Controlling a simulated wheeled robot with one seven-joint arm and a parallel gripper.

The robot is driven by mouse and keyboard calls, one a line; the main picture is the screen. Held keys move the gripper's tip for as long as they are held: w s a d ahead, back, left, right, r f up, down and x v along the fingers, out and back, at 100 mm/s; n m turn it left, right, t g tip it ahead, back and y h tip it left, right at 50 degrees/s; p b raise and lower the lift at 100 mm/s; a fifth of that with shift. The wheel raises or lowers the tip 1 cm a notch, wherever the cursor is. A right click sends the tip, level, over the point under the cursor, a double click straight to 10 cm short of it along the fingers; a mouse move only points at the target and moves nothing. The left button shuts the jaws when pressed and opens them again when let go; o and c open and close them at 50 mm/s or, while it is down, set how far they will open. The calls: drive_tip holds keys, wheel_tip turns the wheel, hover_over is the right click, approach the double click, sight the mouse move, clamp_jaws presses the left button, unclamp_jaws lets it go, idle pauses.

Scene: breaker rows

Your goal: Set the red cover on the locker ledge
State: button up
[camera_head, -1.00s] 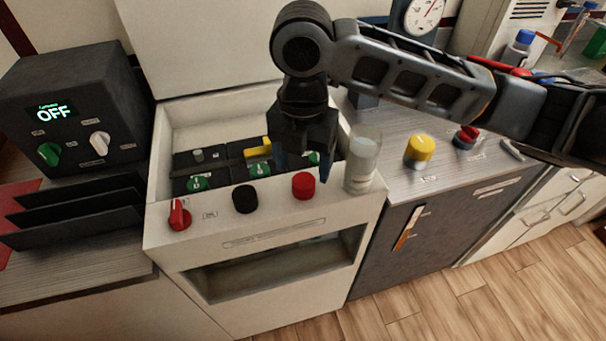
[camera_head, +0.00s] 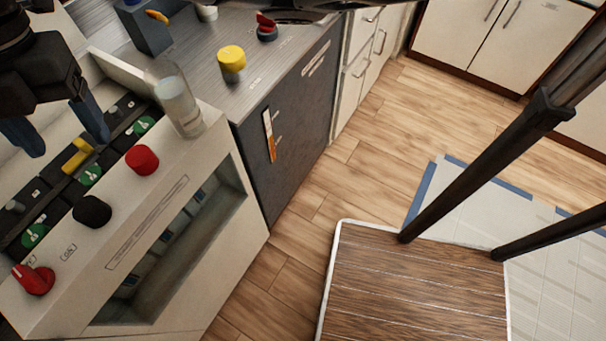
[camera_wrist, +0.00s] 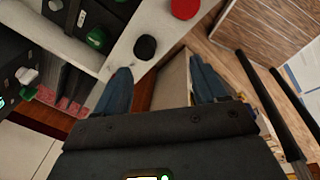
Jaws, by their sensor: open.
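The red cover (camera_head: 142,160), a short round cap, sits upright on the white front ledge (camera_head: 120,190) of the breaker cabinet. It also shows at the top edge of the wrist view (camera_wrist: 186,8), partly cut off. A black cap (camera_head: 92,212) sits on the same ledge to its left, and also shows in the wrist view (camera_wrist: 145,47). My gripper (camera_head: 57,128) is open and empty, with blue fingers apart, to the left of the red cover in the head view. In the wrist view my fingers (camera_wrist: 163,85) hold nothing. I cannot tell which surface is the locker ledge.
A clear glass cylinder (camera_head: 179,105) stands beside the red cover. A red rotary knob (camera_head: 33,280) is at the ledge's other end. A yellow cap (camera_head: 231,62) sits on the grey counter (camera_head: 195,75). A wood-topped surface (camera_head: 415,295) stands at lower right; floor (camera_head: 290,240) is open between.

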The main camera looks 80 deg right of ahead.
drive_tip(key=w+a+r+m+t+y, duration=0.1)
drive_tip(key=a+m+t+y, duration=0.35)
drive_tip(key=a, duration=0.55)
drive_tip(key=a+r+m+t+y, duration=0.25)
drive_tip(key=a+m+y, duration=0.35)
drive_tip(key=a, duration=0.3)
drive_tip(key=s+d+f+m+t+h, duration=0.7)
drive_tip(key=s+d+f+m+h, duration=0.35)
drive_tip(key=s+f+m, duration=0.45)
drive_tip(key=s+d+r+h, duration=0.1)
drive_tip(key=s+d, duration=0.5)
drive_tip(key=s, duration=0.3)
drive_tip(key=s+d+r+n, duration=0.1)
drive_tip(key=s+d, duration=0.5)
drive_tip(key=s, duration=0.4)
drive_tip(key=shift+s+r+h, duration=0.2)
drive_tip(key=shift+r+h, duration=0.2)
